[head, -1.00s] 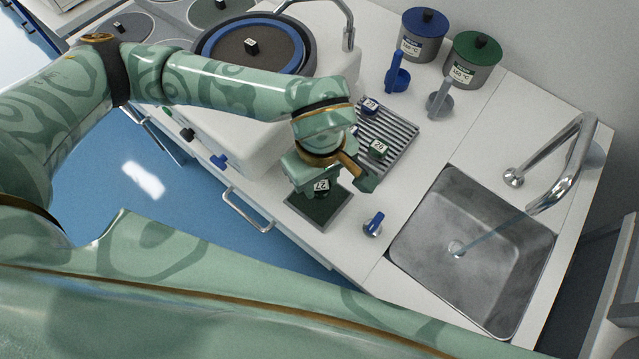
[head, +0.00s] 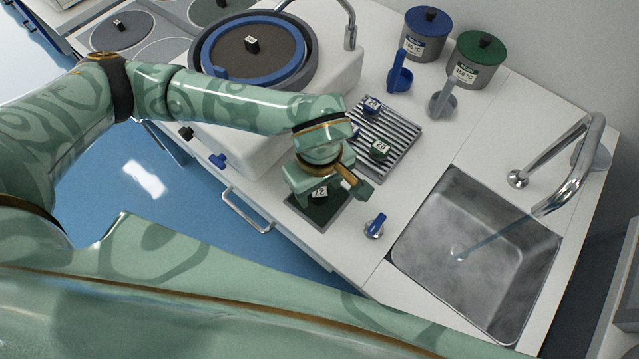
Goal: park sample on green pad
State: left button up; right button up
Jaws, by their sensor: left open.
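The sample, a small dark green block with a white label reading 27 (head: 319,192), is at the dark green pad (head: 318,212) near the counter's front edge. It looks set down on the pad, toward its back part. My left gripper (head: 328,192) is directly over the pad, pointing down. Its jaws are open, with one finger on each side of the sample. The gripper body hides the back of the pad and part of the sample. My right gripper is not in view.
A blue-handled knob (head: 375,226) stands right of the pad, before the sink (head: 478,255). A round blue-ringed machine (head: 252,45) stands back left.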

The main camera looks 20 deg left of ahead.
aim_at(319, 192)
pick_arm(q)
notch_tip(319, 192, up, 12)
jog(key=p, duration=0.2)
jog(key=shift+p, duration=0.35)
